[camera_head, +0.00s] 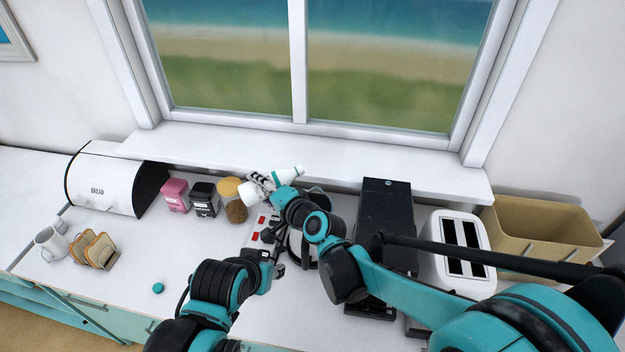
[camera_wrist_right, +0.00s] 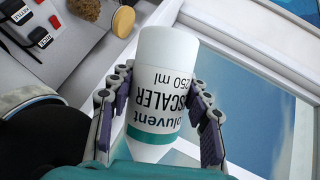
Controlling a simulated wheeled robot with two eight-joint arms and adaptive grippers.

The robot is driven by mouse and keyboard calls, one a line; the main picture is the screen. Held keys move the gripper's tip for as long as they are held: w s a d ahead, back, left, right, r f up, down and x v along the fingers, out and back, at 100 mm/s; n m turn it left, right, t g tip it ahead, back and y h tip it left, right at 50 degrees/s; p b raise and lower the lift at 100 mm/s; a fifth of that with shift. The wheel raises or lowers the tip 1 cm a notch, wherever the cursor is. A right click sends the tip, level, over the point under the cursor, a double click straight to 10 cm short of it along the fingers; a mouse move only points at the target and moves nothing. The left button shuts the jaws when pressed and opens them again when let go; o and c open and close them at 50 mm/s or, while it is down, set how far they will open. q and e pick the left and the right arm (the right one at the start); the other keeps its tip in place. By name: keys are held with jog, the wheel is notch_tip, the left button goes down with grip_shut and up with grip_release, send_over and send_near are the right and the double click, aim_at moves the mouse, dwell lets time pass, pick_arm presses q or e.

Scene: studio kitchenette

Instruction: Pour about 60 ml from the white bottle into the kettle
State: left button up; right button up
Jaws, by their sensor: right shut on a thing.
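The white bottle (camera_wrist_right: 160,85) has a teal band and dark lettering, upside down in the right wrist view. My right gripper (camera_wrist_right: 160,108) is shut on it, one finger on each side. In the head view the bottle (camera_head: 289,173) is held tilted, nearly lying, above the counter by the window sill. The kettle (camera_head: 296,243) seems to be the pale rounded body below and right of the bottle, mostly hidden by my right arm. I cannot see its opening or any liquid. My left gripper (camera_head: 269,253) is low beside the kettle, its fingers too hidden to judge.
A grey strip with red switches (camera_head: 257,232) lies left of the kettle. A cork-lidded jar (camera_head: 233,205), black tin (camera_head: 204,201) and pink tin (camera_head: 175,196) stand at the back. A black machine (camera_head: 386,215) and white toaster (camera_head: 455,250) stand right.

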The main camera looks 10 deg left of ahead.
jog(key=shift+w+d+r+m, duration=0.15)
jog(key=shift+d+r+m, duration=0.2)
jog(key=shift+r, duration=0.15)
jog(key=shift+y+b, duration=0.3)
jog(key=shift+r+m+y+b, duration=0.1)
jog(key=shift+m+y+b, duration=0.2)
jog(key=shift+m+b, duration=0.25)
jog(key=shift+r, duration=0.2)
jog(key=shift+r+m+y, duration=0.4)
jog(key=shift+r+m, duration=0.4)
dwell(1.4)
jog(key=shift+a+f+n+h, duration=0.15)
jog(key=shift+f+n+h, duration=0.15)
jog(key=shift+f+n, duration=0.5)
jog(key=shift+n+h+p, duration=0.4)
jog(key=shift+n+p, duration=0.1)
jog(key=shift+p, duration=0.45)
jog(key=shift+f, duration=0.35)
jog(key=shift+s+a+f+n+h, duration=0.35)
jog(key=shift+a+f+n+h, duration=0.05)
jog(key=shift+f+n, duration=0.15)
